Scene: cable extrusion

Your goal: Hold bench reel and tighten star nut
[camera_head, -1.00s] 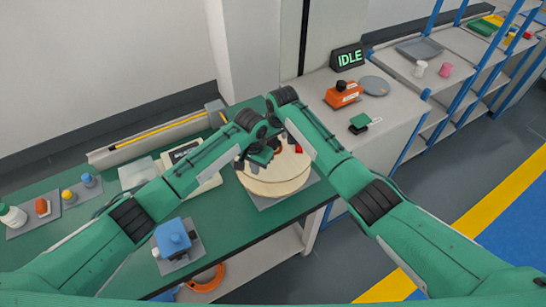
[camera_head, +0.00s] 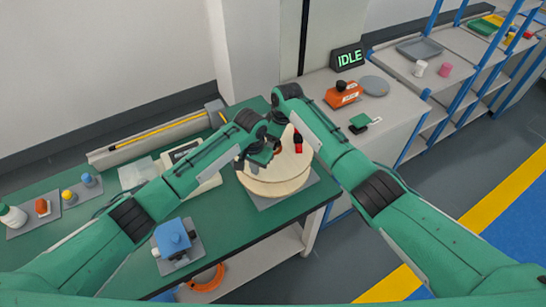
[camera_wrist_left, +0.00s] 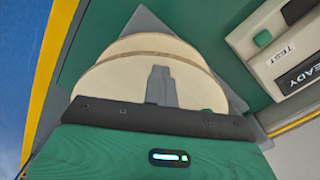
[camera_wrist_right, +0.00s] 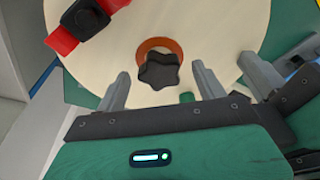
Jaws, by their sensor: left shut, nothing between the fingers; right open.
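The bench reel (camera_head: 268,187) has pale wooden discs and stands on a grey plate on the green bench. It also fills much of the right wrist view (camera_wrist_right: 215,35). The black star nut (camera_wrist_right: 158,72) sits at the reel's centre in front of an orange ring (camera_wrist_right: 160,46). My right gripper (camera_wrist_right: 162,80) is open, its fingers on either side of the nut with gaps showing; whether they are level with it is unclear. My left gripper (camera_head: 242,163) is shut and empty at the reel's left side. In its wrist view, its joined fingers (camera_wrist_left: 161,85) overlap the reel (camera_wrist_left: 110,82); contact is unclear.
A red part with a black block (camera_wrist_right: 90,18) is on the reel face, near my right gripper. A blue device (camera_head: 174,238) stands at the bench front. A labelled box (camera_wrist_left: 285,50) lies beside the reel. An IDLE sign (camera_head: 347,58) stands on the side table.

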